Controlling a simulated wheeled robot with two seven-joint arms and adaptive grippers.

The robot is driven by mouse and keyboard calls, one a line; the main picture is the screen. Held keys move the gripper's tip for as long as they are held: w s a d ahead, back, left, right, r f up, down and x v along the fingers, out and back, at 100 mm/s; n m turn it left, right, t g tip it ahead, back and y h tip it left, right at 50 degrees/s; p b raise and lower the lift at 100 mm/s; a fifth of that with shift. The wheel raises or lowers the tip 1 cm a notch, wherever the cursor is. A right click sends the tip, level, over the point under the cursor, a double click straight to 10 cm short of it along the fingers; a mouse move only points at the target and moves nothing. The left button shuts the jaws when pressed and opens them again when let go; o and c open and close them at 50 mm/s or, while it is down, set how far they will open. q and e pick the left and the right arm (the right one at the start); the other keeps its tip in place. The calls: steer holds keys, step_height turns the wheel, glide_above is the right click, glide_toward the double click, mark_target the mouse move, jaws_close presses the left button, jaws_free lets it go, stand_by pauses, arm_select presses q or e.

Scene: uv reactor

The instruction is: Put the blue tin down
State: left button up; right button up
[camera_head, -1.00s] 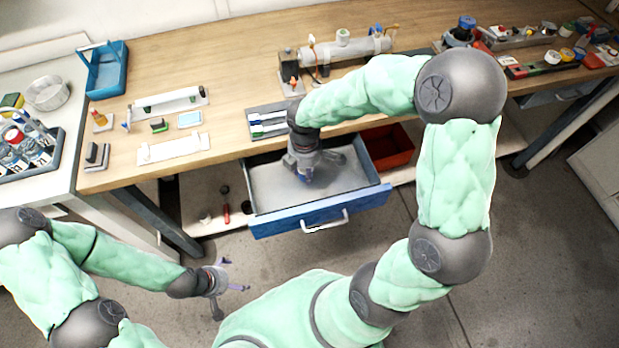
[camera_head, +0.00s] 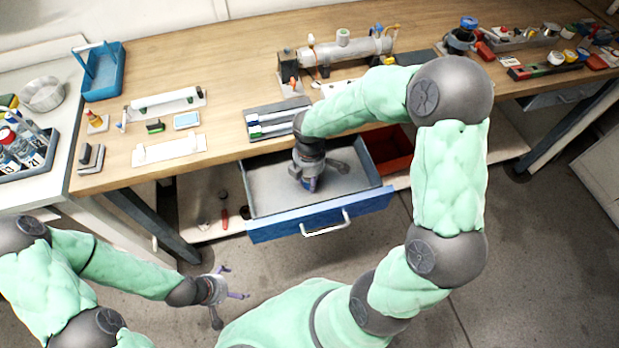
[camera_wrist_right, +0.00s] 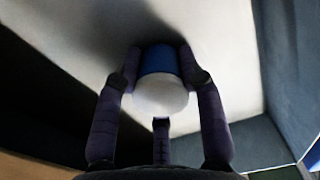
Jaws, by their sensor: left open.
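The blue tin (camera_wrist_right: 158,63) with a pale round end (camera_wrist_right: 160,97) is between the fingers of my right gripper (camera_wrist_right: 160,85) in the right wrist view. The fingers touch it on both sides. In the head view my right gripper (camera_head: 309,180) is inside the open blue drawer (camera_head: 320,217), pointing down, and only a bit of the tin shows there. The tin is at or close above the pale drawer floor; I cannot tell if it touches. My left gripper (camera_head: 232,284) is open and empty, in front of the bench and left of the drawer.
The drawer floor around the gripper is mostly bare. A red bin (camera_head: 392,152) is right of the drawer. The wooden bench (camera_head: 225,85) above holds a blue carrier (camera_head: 103,72), a tray with blue and green items (camera_head: 270,122) and a cylindrical apparatus (camera_head: 345,50).

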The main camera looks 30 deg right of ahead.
steer(key=o, duration=0.4)
step_height(320, 180, up, 12)
steer(key=p, duration=0.5)
steer(key=shift+r+p, duration=0.15)
steer(key=shift+p, duration=0.15)
